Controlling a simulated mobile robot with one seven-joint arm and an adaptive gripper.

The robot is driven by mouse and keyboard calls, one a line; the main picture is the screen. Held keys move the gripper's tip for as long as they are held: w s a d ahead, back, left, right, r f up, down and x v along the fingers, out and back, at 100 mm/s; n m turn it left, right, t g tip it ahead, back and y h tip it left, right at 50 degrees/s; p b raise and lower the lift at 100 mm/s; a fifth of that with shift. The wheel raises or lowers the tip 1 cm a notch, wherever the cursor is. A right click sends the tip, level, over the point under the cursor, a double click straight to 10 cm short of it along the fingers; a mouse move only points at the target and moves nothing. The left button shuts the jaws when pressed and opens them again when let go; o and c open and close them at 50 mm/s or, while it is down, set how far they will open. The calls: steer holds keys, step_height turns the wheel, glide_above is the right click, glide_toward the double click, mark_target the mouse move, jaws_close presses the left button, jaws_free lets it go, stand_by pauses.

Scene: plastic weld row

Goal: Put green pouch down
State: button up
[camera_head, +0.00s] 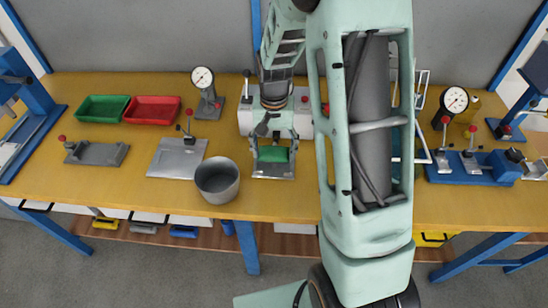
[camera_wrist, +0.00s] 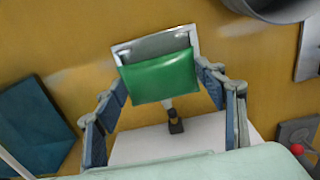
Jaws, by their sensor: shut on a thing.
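The green pouch (camera_head: 273,155) is between the fingers of my gripper (camera_head: 274,144) in the head view, over a grey metal plate (camera_head: 273,172) at the front of a white bench machine (camera_head: 247,123). In the wrist view the pouch (camera_wrist: 160,78) spans between the two blue-padded fingers, which are shut on it. The plate's light frame (camera_wrist: 155,42) shows just past the pouch's upper edge. I cannot tell whether the pouch touches the plate. My arm hides part of the machine.
A grey round pot (camera_head: 217,182) stands left of the plate near the bench's front edge. Further left are a flat metal fixture (camera_head: 174,160), a red tray (camera_head: 152,110) and a green tray (camera_head: 102,108). A dial gauge (camera_head: 204,85) stands behind. A blue fixture (camera_head: 462,166) is at right.

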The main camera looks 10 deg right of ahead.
mark_target(274, 157)
steer(key=shift+f+b, duration=0.3)
steer(key=shift+f, duration=0.65)
steer(key=shift+f+b, duration=0.45)
steer(key=shift+f, duration=0.15)
steer(key=shift+s, duration=0.15)
steer(key=o, duration=1)
steer(key=shift+f, duration=0.1)
step_height(274, 157, up, 13)
steer(key=shift+r+p, duration=0.2)
steer(key=shift+p, duration=0.55)
